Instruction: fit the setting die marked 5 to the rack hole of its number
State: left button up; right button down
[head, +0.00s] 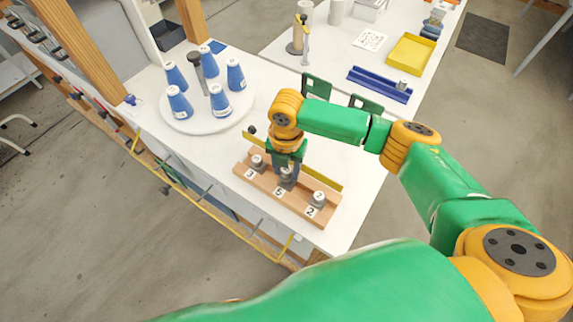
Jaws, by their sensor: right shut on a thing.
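A wooden rack (267,184) lies near the front corner of the white table, with number labels along its front face. The middle label (279,191) reads 5 and the right one (311,212) reads 2; the left one is too small to read surely. My right gripper (287,174) points down over the middle place, shut on a grey metal die (286,183) at the 5 label. The gripper partly hides this die, and I cannot tell if it is fully seated. Grey dies stand at the left (257,162) and right (319,198) places. My left gripper is out of view.
A yellow strip (322,178) runs behind the rack. A round white turntable (204,121) with several blue cones stands at the left. A blue rail (380,85) and a yellow tray (410,54) lie farther back. The table right of the rack is clear.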

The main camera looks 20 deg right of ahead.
jog(key=shift+f, duration=0.15)
dwell(0.4)
jog(key=shift+p, duration=0.35)
dwell(0.3)
jog(key=shift+p, duration=0.3)
dwell(0.3)
jog(key=shift+p, duration=0.3)
jog(key=shift+f, duration=0.1)
jog(key=shift+f, duration=0.35)
dwell(0.3)
